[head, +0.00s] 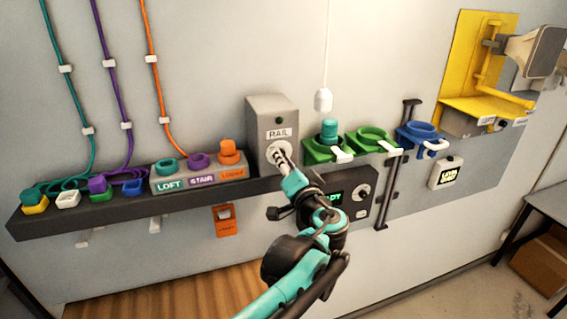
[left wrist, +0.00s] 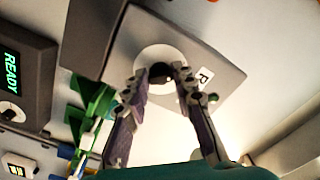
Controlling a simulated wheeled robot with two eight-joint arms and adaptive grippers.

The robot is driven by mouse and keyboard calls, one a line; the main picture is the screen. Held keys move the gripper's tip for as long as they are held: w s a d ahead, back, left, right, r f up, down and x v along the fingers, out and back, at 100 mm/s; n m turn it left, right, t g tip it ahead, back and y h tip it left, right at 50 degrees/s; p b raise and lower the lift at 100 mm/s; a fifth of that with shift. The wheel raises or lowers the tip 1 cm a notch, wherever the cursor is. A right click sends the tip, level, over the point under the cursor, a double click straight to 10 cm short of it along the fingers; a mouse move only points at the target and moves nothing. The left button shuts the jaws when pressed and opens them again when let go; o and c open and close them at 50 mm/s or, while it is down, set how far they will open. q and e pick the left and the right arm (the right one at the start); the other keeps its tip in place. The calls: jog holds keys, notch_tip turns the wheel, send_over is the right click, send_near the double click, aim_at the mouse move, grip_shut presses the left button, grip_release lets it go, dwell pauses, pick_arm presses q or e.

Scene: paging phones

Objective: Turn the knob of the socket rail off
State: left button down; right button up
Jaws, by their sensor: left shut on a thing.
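The socket rail's box is a grey block labelled RAIL (head: 270,108) on the long dark shelf, with a small green light on its upper front. My left gripper (head: 281,157) reaches its front face, below the label. In the left wrist view the box face (left wrist: 213,58) carries a pale round plate (left wrist: 146,58) with a small dark knob (left wrist: 159,70) at its middle. The left gripper (left wrist: 165,76) is shut on this knob, a fingertip on either side. In the head view the gripper hides the knob; its turn position cannot be told. My right gripper is not in view.
A dark panel with a lit green display (head: 335,197) and a dial stands right of my gripper; in the left wrist view it reads READY (left wrist: 14,75). Green holders (head: 368,141) sit close right of the box. A LOFT/STAIR block (head: 200,178) stands left. A white pull cord (head: 323,98) hangs above.

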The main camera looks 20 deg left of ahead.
pick_arm(q)
jog(key=shift+f+n, duration=0.1)
jog(key=shift+n, duration=0.4)
jog(key=c, duration=1.2)
grip_release()
jog(key=v, duration=1.2)
jog(key=shift+f, duration=0.1)
